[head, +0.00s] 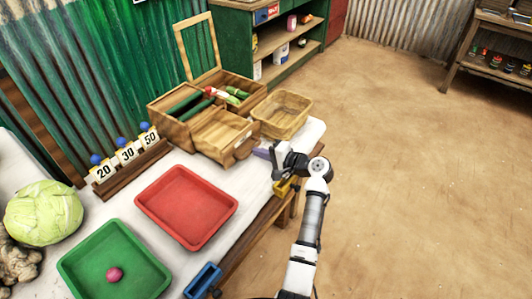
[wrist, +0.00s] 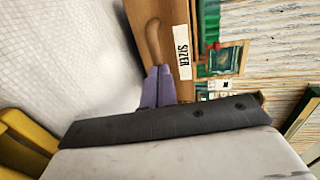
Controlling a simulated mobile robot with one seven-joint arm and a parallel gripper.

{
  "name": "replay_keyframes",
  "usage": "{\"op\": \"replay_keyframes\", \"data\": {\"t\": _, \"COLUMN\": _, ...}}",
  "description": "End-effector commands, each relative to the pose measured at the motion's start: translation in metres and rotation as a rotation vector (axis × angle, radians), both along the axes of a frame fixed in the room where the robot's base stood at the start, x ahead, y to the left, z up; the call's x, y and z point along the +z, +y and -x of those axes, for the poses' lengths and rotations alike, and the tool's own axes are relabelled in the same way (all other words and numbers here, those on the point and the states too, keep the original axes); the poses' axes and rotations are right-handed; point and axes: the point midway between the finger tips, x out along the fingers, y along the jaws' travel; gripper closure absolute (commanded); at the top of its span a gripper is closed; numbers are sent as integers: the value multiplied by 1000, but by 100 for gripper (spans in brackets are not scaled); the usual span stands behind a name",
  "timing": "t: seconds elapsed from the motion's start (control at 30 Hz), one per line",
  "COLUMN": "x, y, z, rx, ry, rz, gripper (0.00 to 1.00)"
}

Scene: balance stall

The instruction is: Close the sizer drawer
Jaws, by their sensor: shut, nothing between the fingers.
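The sizer is a wooden box (head: 170,104) on the table, its slatted lid (head: 198,47) raised and green and red produce inside. Its drawer (head: 222,133) stands pulled out at the front, with a brown handle (head: 245,144). In the wrist view the drawer front shows a white SIZER label (wrist: 183,52) and the curved handle (wrist: 153,40). My gripper (head: 274,156) is shut and empty, to the right of the drawer front. In the wrist view its closed fingertips (wrist: 158,72) appear just short of the drawer front, by the handle; contact cannot be told.
A wicker basket (head: 282,114) stands right of the drawer. A red tray (head: 187,207) and a green tray (head: 113,262) lie nearer on the table. A number rack (head: 128,160) stands at the left. Small yellow (head: 285,186) and blue (head: 203,281) containers sit along the table edge. Floor at right is clear.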

Motion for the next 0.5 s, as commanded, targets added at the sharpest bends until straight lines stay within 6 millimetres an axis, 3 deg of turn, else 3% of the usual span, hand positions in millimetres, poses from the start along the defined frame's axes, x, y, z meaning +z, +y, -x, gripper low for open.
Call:
{"op": "replay_keyframes", "data": {"t": 0.3, "x": 0, "y": 4, "z": -3, "rx": 1, "ry": -1, "rz": 0, "gripper": 100}}
{"op": "replay_keyframes", "data": {"t": 0.5, "x": -2, "y": 42, "z": -29, "rx": 6, "ry": -1, "rz": 1, "gripper": 100}}
